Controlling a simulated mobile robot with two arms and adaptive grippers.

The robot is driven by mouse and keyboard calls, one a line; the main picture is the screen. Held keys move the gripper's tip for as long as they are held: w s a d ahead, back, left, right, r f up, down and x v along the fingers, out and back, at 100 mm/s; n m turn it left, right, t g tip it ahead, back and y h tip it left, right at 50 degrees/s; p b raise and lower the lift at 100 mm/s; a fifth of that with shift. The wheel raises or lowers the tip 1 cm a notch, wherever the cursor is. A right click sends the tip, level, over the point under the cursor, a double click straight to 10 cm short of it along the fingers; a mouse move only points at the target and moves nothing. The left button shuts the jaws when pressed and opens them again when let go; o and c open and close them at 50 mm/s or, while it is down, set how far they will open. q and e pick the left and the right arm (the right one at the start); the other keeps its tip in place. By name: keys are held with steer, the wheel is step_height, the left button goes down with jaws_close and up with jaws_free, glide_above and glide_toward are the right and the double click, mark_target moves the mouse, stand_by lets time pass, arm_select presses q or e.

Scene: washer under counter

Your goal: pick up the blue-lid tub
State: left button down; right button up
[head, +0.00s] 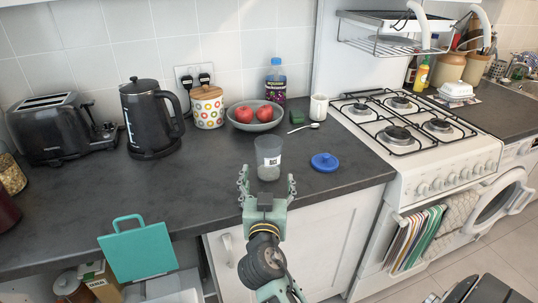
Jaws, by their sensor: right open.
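The tub (268,150) is a clear grey, open-topped container with a small white label, standing upright near the counter's front edge. A round blue lid (324,162) lies apart from it on the counter, to its right. My right gripper (267,181) is open and empty, at the near side of the tub. Its two fingers point toward the tub, one to each side in the picture. I cannot tell whether either finger touches it. My left gripper is not in view.
Behind the tub are a bowl (254,126) with red fruit, a spoon (303,128), a white cup (318,107) and a bottle (275,82). A kettle (150,118) and toaster (55,128) stand left, a gas stove (415,125) right. The counter (205,180) left of the tub is clear.

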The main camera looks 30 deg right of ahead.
mark_target(268, 167)
steer(key=shift+w+d+r+p, duration=0.25)
steer(key=shift+w+d+p, duration=0.2)
steer(key=shift+w, duration=0.2)
steer(key=shift+w+d+r+p, duration=0.2)
steer(key=shift+w+d+p, duration=0.1)
steer(key=shift+w+d, duration=0.25)
steer(key=p+x, duration=0.1)
steer(key=x, duration=0.2)
steer(key=shift+w+f, duration=0.15)
steer(key=shift+w, duration=0.15)
steer(key=c, duration=1.8)
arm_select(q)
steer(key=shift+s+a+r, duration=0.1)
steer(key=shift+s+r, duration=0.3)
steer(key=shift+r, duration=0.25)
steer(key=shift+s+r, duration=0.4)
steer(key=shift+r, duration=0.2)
arm_select(e)
steer(key=shift+c, duration=0.6)
